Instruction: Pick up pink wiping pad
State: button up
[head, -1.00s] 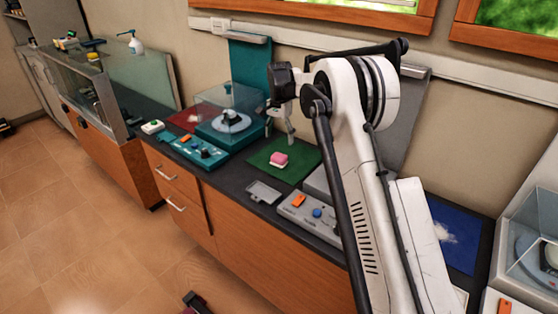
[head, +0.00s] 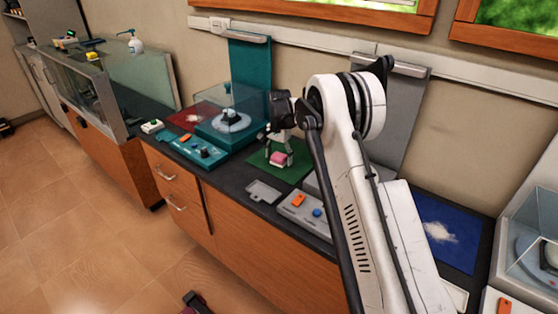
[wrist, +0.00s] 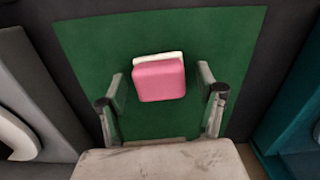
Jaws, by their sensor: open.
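The pink wiping pad (head: 279,159) lies on a green mat (head: 297,172) on the dark counter. In the wrist view the pad (wrist: 159,80) has a pink top and a pale edge along its far side, and the green mat (wrist: 215,50) spreads around it. My gripper (head: 277,158) is just above the pad in the head view. In the wrist view my gripper (wrist: 160,85) is open, with one finger to each side of the pad and a gap on both sides. It holds nothing.
A teal device with a clear cover (head: 228,120) stands left of the mat. A teal control panel (head: 198,149), a small grey tray (head: 264,191) and a grey control panel (head: 310,212) lie nearby. A blue mat (head: 450,240) is at right.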

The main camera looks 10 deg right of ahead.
aim_at(278, 156)
jog(key=c, duration=1.1)
jog(key=shift+r, duration=0.1)
jog(key=shift+r, duration=0.4)
jog(key=r, duration=0.3)
jog(key=shift+s+a+r, duration=0.2)
jog(key=shift+r, duration=0.15)
jog(key=s+a+r, duration=0.4)
jog(key=s+a, duration=0.1)
jog(key=s+a+r, duration=0.2)
jog(key=a, duration=0.1)
jog(key=shift+s+r, duration=0.2)
jog(key=shift+s, duration=0.2)
